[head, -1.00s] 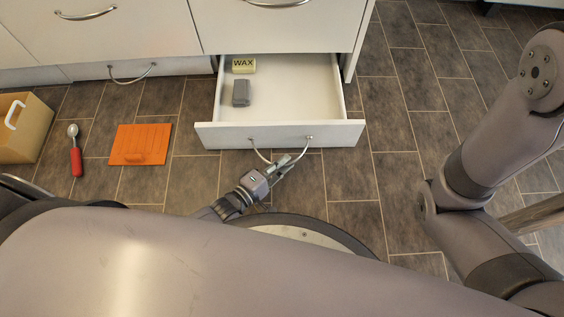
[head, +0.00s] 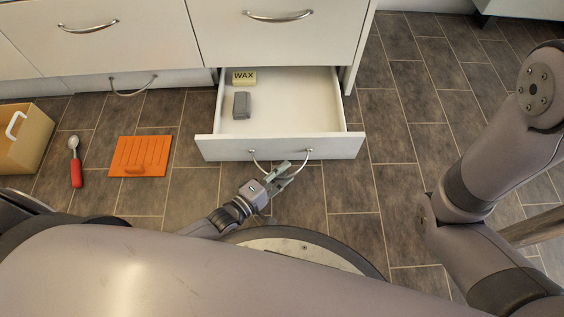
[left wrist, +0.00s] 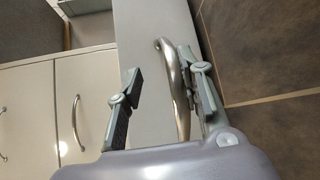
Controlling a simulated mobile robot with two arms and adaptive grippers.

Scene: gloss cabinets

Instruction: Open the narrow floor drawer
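The narrow floor drawer (head: 280,149) stands pulled out from the bottom of the white cabinet, with its inside showing. Its front carries a curved metal handle (head: 309,154), which also shows in the left wrist view (left wrist: 182,100). My left gripper (head: 285,172) is at this handle, in front of the drawer. In the left wrist view my left gripper (left wrist: 165,85) has its fingers spread, with the handle bar between them, nearer the right finger. Part of the handle is hidden behind the fingers in the head view. My right arm shows at the right, but its gripper is out of view.
In the drawer are a yellow WAX box (head: 244,77) and a grey block (head: 241,105). On the tiled floor at left lie an orange board (head: 141,157), a red-handled scoop (head: 76,163) and a tan box (head: 22,138). Floor right of the drawer is clear.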

